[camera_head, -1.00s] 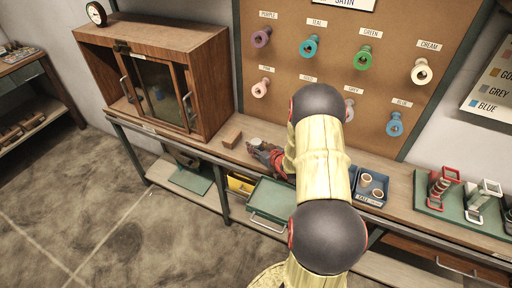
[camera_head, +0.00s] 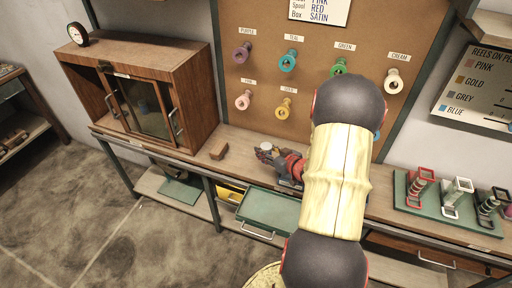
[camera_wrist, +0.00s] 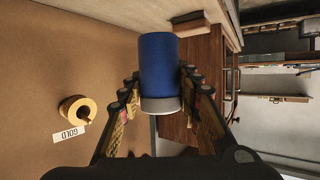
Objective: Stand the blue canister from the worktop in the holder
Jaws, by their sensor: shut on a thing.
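The blue canister (camera_wrist: 159,66) has a pale grey-white end and sits between the fingers of my gripper (camera_wrist: 160,77), which is shut on it. The wrist view is upside down, so the canister stands roughly upright with its pale end up. In the head view its pale top (camera_head: 267,146) shows beside my gripper (camera_head: 265,154), over the worktop (camera_head: 240,139). I cannot tell whether its base touches the worktop. I cannot make out the holder; my arm hides part of the worktop.
A small brown block (camera_head: 219,149) lies left of my gripper, near the wooden cabinet (camera_head: 190,80). The pegboard (camera_head: 262,70) with coloured spools rises behind. A green rack (camera_head: 440,212) of reels stands at the right. A green drawer (camera_head: 268,212) sticks out below the worktop.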

